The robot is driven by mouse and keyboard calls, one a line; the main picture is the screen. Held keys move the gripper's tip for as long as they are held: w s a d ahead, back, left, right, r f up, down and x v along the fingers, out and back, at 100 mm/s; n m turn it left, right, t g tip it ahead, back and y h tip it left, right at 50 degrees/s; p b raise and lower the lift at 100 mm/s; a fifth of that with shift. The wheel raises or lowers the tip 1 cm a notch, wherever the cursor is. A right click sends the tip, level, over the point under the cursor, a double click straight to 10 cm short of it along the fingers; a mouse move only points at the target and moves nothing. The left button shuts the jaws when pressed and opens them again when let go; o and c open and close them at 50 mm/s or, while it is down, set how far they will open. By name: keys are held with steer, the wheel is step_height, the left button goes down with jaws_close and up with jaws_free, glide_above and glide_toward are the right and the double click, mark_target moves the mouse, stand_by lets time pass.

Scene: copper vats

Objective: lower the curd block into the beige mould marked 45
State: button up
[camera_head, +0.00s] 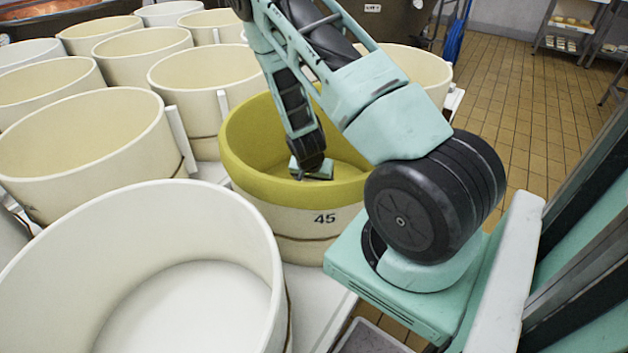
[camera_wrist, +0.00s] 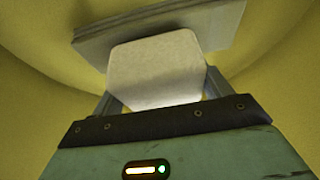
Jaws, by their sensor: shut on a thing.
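The beige mould marked 45 (camera_head: 290,220) stands in the middle of the head view, with a thick yellow rim and yellow inner wall. My gripper (camera_head: 312,172) reaches down inside it from above, below rim level. In the wrist view, my gripper (camera_wrist: 160,98) is shut on a pale, rounded block, the curd block (camera_wrist: 155,65), held between its two fingers. The yellow inside of the mould (camera_wrist: 40,40) surrounds it there. The curd block is not clearly visible in the head view. I cannot tell whether it touches the mould's floor.
A grey flat slab (camera_wrist: 225,28) lies just beyond the block in the wrist view; I cannot tell what it is. A white mould (camera_head: 190,300) stands in front, left of the marked one. Several cream moulds (camera_head: 80,145) crowd left and behind. Tiled floor (camera_head: 510,100) is clear at right.

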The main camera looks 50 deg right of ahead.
steer(key=shift+f+b, duration=0.65)
steer(key=shift+f, duration=0.2)
stand_by(0.7)
steer(key=o, duration=1.2)
steer(key=shift+o, duration=0.2)
steer(key=shift+r, duration=0.1)
steer(key=p+v, duration=0.3)
steer(key=v, duration=1.4)
steer(key=shift+r, duration=0.1)
